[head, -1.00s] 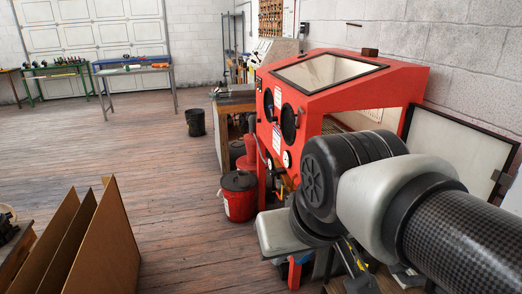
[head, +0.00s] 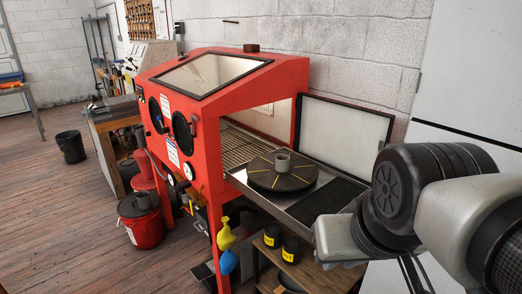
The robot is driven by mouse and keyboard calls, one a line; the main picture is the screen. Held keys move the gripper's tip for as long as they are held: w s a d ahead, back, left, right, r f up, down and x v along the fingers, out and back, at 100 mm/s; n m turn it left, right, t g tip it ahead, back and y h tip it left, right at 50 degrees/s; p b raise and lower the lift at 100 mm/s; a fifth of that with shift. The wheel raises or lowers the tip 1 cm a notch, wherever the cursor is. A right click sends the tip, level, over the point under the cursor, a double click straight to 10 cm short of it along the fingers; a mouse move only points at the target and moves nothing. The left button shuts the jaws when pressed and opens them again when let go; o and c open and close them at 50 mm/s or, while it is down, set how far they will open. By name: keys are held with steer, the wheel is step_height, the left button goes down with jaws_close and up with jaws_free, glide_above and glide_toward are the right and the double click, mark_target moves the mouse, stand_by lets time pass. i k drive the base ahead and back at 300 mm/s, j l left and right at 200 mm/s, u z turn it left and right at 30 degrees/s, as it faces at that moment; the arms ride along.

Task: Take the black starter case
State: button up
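I cannot make out a clearly black starter case in the head view. A small grey, open-topped cylinder (head: 283,160) stands upright on a round black turntable (head: 262,181) with yellow marks. The turntable sits on the metal tray that juts from the right side of the red blasting cabinet. My arm fills the lower right. Thin dark parts that appear to be my gripper (head: 412,275) show below its wrist, cut by the bottom edge. The fingertips are hidden, and the arm is apart from the grey cylinder.
The red cabinet (head: 204,115) stands open, its white door (head: 345,135) swung right. A low wooden shelf (head: 318,277) below holds black cans (head: 291,249) with yellow labels. A red bucket (head: 141,220) stands left.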

mark_target(282, 161)
steer(key=i+j+z, duration=0.3)
steer(key=i+j, duration=0.2)
steer(key=i+j+z, duration=0.2)
steer(key=j, duration=0.25)
steer(key=i+j+z, duration=0.15)
steer(key=j, duration=0.2)
steer(key=i+j+z, duration=0.15)
steer(key=j, duration=0.25)
steer(key=i+j+z, duration=0.15)
steer(key=j, duration=0.25)
steer(key=i, duration=0.1)
